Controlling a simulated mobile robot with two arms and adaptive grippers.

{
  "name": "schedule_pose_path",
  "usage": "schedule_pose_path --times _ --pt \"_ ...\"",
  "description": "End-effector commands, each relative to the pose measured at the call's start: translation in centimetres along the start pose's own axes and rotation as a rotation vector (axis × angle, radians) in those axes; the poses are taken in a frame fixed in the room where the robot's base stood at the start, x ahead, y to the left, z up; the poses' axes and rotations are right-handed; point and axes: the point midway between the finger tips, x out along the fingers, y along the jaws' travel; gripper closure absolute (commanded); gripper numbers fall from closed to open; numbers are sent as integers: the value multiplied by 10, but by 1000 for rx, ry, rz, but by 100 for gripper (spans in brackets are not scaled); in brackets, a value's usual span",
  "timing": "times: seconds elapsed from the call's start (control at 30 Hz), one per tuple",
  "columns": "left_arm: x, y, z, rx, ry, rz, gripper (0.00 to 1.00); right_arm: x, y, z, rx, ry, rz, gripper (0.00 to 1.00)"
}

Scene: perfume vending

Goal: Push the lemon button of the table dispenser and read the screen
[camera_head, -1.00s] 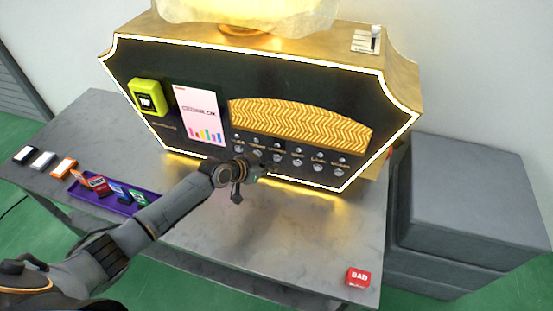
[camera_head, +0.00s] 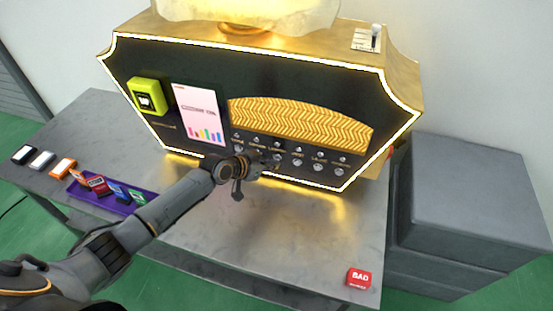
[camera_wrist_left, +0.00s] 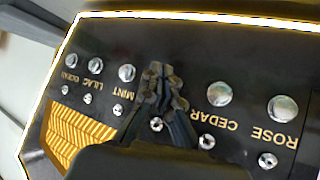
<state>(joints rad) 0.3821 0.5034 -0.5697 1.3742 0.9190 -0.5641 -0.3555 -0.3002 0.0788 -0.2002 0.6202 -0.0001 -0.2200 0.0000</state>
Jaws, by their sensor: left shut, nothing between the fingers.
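The table dispenser (camera_head: 330,85) has a black front with a glowing edge. Its screen (camera_head: 200,112) shows pink, a line of text too small to read and coloured bars. A row of round silver buttons runs along the lower front. My left gripper (camera_head: 274,163) is shut and empty at this row. In the left wrist view, its fingers (camera_wrist_left: 163,75) lie between the MINT button (camera_wrist_left: 127,72) and the CEDAR button (camera_wrist_left: 219,94). They hide the button and label between those two, so the lemon button does not show there. Contact cannot be told. My right gripper is not in view.
A purple tray (camera_head: 88,195) with several small coloured boxes lies on the grey table (camera_head: 240,245) at left, beside several loose boxes. A red BAD block (camera_head: 358,278) lies near the front right. Grey boxes (camera_head: 470,195) stand at right. The table's front middle is clear.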

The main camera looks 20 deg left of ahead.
Motion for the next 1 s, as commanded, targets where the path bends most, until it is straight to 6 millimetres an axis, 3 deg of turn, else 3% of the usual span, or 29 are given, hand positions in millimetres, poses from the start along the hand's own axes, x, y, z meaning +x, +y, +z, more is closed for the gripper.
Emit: schedule_pose_path --times 1.0 --pt "6 -5 -5 0 2 0 100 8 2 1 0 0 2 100"
